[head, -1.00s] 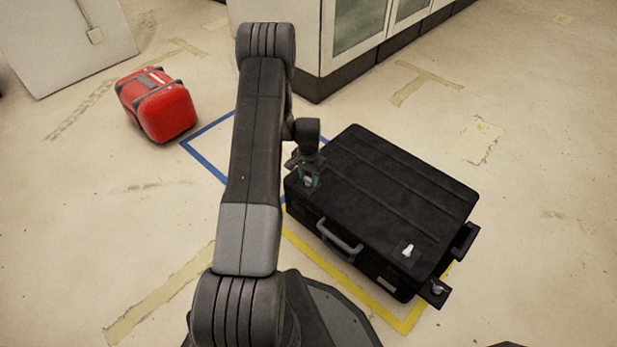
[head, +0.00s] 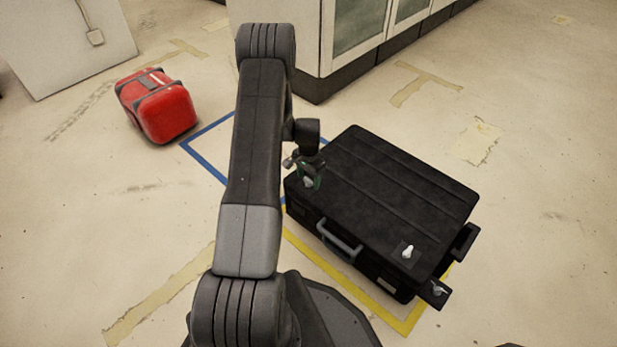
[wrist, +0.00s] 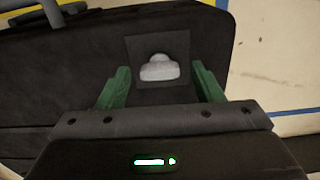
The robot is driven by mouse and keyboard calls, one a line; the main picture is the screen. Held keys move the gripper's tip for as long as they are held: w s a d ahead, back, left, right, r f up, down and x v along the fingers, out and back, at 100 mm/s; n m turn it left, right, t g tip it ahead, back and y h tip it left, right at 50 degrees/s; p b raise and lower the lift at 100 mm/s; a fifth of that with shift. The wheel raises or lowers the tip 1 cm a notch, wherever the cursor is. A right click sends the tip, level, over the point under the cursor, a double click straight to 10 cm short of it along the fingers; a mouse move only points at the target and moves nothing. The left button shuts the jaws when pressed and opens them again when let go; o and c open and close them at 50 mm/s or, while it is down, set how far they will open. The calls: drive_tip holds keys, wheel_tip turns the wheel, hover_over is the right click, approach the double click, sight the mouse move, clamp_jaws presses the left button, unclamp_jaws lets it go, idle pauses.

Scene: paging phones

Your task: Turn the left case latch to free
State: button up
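The black case (head: 390,190) lies flat on the floor, its handle (head: 338,241) on the near side. The left latch, a pale knob (wrist: 158,68) on a dark square plate, is at the case's left corner. In the head view the left latch (head: 308,183) is partly hidden by my gripper (head: 313,178). In the wrist view my gripper (wrist: 160,78) is open, its green fingers on either side of the knob with a gap on both sides. Whether the fingertips are down at knob height is unclear. The right latch (head: 408,251) is a white knob near the right front corner.
Yellow tape (head: 405,327) and blue tape (head: 205,165) mark the floor around the case. A red case (head: 165,108) stands at the left. A cabinet (head: 330,50) stands behind. A dark bracket (head: 437,291) juts from the case's right side.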

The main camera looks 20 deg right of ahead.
sight(308, 180)
wheel_tip(308, 180, up, 14)
drive_tip(key=p, duration=0.4)
drive_tip(key=shift+f, duration=0.15)
wheel_tip(308, 180, down, 14)
drive_tip(key=b, duration=0.4)
idle(0.4)
